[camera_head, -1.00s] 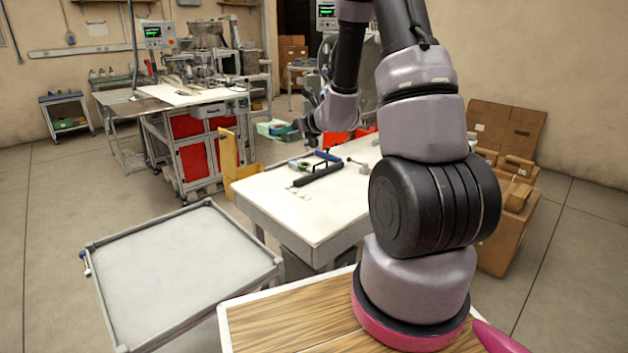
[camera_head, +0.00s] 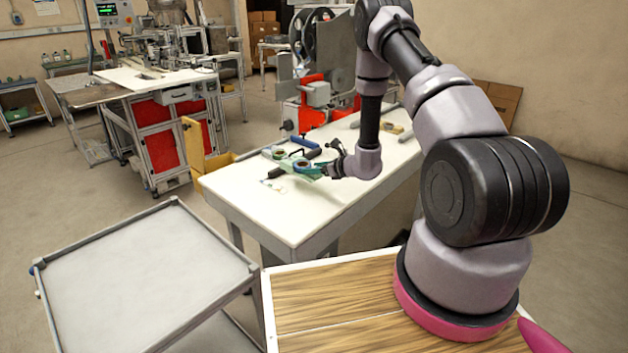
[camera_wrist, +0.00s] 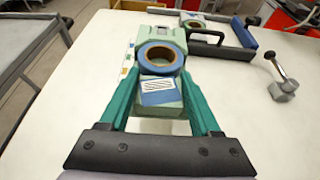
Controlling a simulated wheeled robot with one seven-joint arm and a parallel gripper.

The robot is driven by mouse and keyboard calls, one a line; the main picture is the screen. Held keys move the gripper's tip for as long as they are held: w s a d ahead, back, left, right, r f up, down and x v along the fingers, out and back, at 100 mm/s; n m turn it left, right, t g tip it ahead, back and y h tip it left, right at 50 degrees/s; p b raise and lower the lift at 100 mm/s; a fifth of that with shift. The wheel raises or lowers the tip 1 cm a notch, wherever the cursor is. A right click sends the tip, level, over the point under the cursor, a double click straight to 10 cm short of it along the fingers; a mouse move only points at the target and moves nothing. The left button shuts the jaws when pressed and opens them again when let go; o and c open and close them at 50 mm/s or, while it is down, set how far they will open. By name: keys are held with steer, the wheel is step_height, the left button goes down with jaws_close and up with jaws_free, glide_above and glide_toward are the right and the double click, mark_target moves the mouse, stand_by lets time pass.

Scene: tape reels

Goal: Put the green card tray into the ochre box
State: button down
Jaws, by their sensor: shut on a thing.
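The green card tray (camera_wrist: 160,38) is pale green, with a blue tape roll and a blue-and-white card on it. My gripper (camera_wrist: 160,78) has its two teal fingers on either side of the tray's near part and is shut on it. In the head view the tray (camera_head: 308,172) is at my gripper (camera_head: 326,170), above the white table; the gap to the tabletop is hard to judge. The ochre box (camera_head: 193,145) stands beyond the table's left edge, with a tall upright side; its inside is mostly hidden.
A black handled bar (camera_wrist: 212,47), a blue-handled bar (camera_wrist: 243,32) and a metal clamp (camera_wrist: 283,88) lie on the white table (camera_head: 340,200). Another pale green item (camera_head: 273,152) lies on its far left. An empty grey cart (camera_head: 140,280) stands at front left.

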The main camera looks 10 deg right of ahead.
mark_target(314, 193)
steer(key=shift+f, duration=3.65)
steer(key=shift+c, duration=0.5)
jaws_free()
